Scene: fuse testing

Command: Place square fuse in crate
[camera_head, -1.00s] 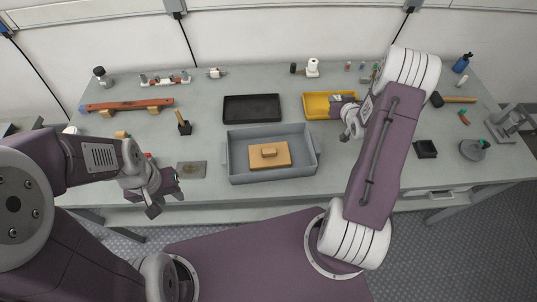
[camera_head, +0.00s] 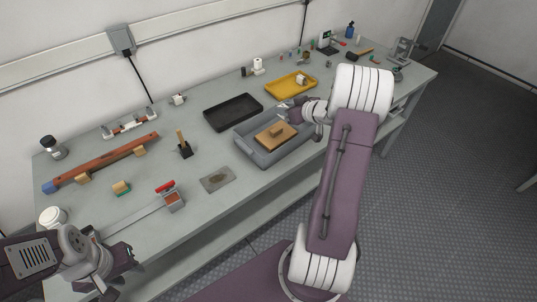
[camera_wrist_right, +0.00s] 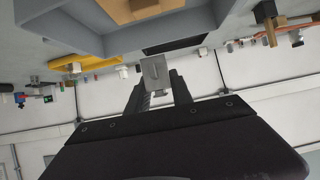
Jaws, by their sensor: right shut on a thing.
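The grey crate (camera_head: 254,151) stands near the table's front edge with a tan block with a raised knob (camera_head: 276,134) inside. In the wrist view the crate's wall (camera_wrist_right: 95,42) is at the top. My right gripper (camera_wrist_right: 153,80) is shut on a light grey, flat-faced piece, the square fuse (camera_wrist_right: 153,72). In the head view my right gripper (camera_head: 293,108) is at the crate's far right rim, the fuse small between its tips. My left gripper (camera_head: 122,274) is low at the left, away from the crate; its finger opening is unclear.
A black tray (camera_head: 232,112) lies behind the crate. A yellow tray (camera_head: 284,91) with a small pale item lies behind my right gripper. A grey plate (camera_head: 217,179) and a red-handled tool (camera_head: 165,187) lie left of the crate.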

